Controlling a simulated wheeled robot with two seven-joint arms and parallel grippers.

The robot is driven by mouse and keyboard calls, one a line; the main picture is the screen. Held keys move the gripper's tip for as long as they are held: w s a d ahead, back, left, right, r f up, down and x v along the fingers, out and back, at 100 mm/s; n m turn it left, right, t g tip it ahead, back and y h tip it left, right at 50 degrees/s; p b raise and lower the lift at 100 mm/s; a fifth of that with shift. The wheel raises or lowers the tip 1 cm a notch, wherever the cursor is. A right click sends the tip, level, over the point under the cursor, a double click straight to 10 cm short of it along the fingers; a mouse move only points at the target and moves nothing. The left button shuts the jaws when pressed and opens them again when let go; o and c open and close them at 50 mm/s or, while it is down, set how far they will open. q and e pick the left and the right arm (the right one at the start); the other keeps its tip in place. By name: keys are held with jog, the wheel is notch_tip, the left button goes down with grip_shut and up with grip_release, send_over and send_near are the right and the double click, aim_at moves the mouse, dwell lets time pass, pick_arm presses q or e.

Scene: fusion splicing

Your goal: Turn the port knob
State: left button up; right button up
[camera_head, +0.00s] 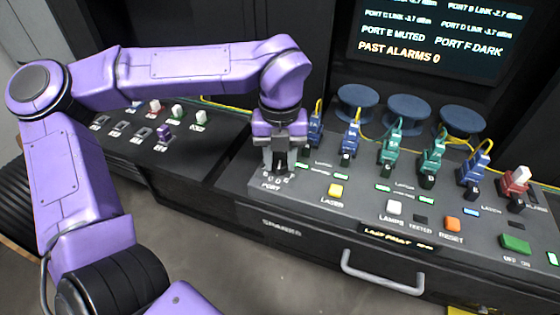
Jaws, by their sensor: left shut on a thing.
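My left gripper (280,168) comes down from above at the left end of the console (300,205). Its fingers are shut on the dark port knob (280,160), just above the PORT lettering. The fingers cover most of the knob, so I cannot tell which way it points. The screen (440,35) at the top right reads port links, "PORT E MUTED", "PORT F DARK" and "PAST ALARMS 0". My right gripper is not in view.
Blue and green connectors with yellow fibres (390,148) stand right of the gripper. A yellow button (335,190), white button (394,207), orange button (452,223) and green switch (515,243) lie in front. A drawer handle (382,275) sticks out below.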

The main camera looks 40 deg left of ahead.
aim_at(280, 163)
pick_arm(q)
jog(key=n+b, duration=0.2)
jog(key=n, duration=0.2)
jog(key=shift+b, duration=0.35)
jog(key=shift+n+b, duration=0.55)
jog(key=shift+n, duration=0.35)
jog(key=shift+r, duration=0.15)
jog(key=o, duration=1)
jog(key=shift+o, duration=0.2)
notch_tip(280, 163, up, 10)
jog(key=shift+r, duration=0.25)
